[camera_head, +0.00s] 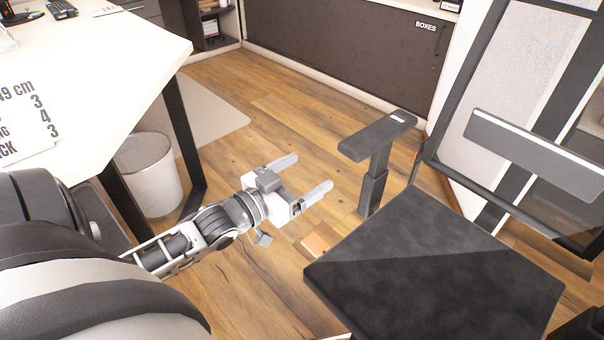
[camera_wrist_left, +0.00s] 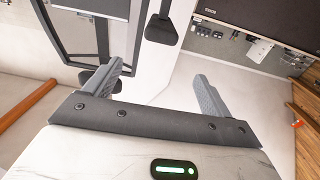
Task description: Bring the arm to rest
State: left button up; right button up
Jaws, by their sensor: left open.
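My left gripper (camera_head: 308,176) is open and empty. It hangs over the wood floor between the desk and the office chair, with its fingers pointing to the right. In the left wrist view its two fingers (camera_wrist_left: 163,90) stand wide apart with nothing between them. My left arm reaches in from the lower left of the head view. My right gripper is not in either view.
An office chair with a dark seat (camera_head: 440,262) and an armrest (camera_head: 377,136) stands close to the gripper's right. A white desk (camera_head: 95,62) is at the left, with a waste bin (camera_head: 150,175) beneath. A dark cabinet (camera_head: 340,50) lines the back. Open floor (camera_head: 270,110) lies between.

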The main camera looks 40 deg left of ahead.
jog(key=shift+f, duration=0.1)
pick_arm(q)
jog(key=s+d+f+g+p, duration=0.1)
jog(key=s+d+g+p, duration=0.2)
jog(key=d, duration=0.6)
jog(key=s+d+g+p, duration=0.4)
jog(key=s+d+p, duration=0.4)
jog(key=s+d, duration=0.1)
jog(key=shift+s+f, duration=0.3)
jog(key=shift+f, duration=0.1)
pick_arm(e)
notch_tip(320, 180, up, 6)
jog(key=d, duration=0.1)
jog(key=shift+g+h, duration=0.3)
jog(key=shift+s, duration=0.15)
